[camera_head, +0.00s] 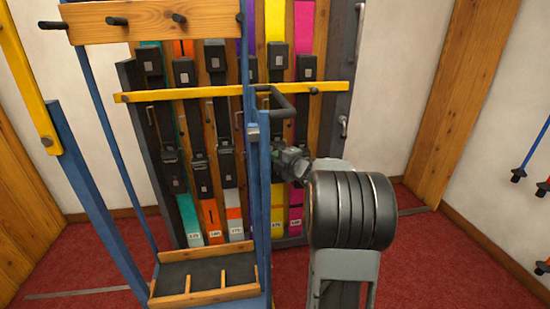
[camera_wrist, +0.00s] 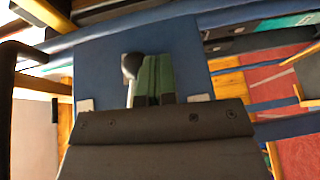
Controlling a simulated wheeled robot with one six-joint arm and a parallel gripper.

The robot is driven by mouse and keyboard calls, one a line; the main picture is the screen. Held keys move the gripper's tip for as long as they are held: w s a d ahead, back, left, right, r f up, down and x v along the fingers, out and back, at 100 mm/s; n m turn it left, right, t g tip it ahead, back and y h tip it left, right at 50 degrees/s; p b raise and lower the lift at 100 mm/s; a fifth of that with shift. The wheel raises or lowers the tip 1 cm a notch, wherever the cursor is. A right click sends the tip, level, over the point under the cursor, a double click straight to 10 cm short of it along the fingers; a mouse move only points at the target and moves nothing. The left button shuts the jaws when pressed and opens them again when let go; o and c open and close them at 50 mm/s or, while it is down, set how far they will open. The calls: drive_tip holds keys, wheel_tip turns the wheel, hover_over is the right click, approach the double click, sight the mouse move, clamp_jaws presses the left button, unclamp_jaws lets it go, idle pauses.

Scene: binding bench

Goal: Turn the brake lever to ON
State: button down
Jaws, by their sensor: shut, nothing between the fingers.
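In the wrist view, my gripper (camera_wrist: 158,66) has its two dark green fingers together in front of a blue panel (camera_wrist: 190,45), with nothing between them. A lever with a dark rounded knob (camera_wrist: 131,64) and a thin pale shaft stands just left of the fingers. It looks like the brake lever. I cannot tell whether the fingers touch it. No ON or OFF marking is readable. In the head view, my gripper (camera_head: 288,160) is at the right side of the blue-framed rack (camera_head: 258,215); its fingertips and the lever cannot be made out there.
A dark bent handle (camera_head: 283,106) juts from the rack close above my gripper. A yellow bar (camera_head: 200,92) crosses the skis with bindings behind it. A wooden tray (camera_head: 205,296) is low on the rack. Red floor (camera_head: 440,255) is open at right; poles (camera_head: 532,150) hang there.

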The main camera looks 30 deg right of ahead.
drive_tip(key=s+d+f, duration=0.1)
drive_tip(key=s+f, duration=0.3)
drive_tip(key=s, duration=0.8)
drive_tip(key=shift+f+b, duration=0.25)
drive_tip(key=shift+b, duration=0.15)
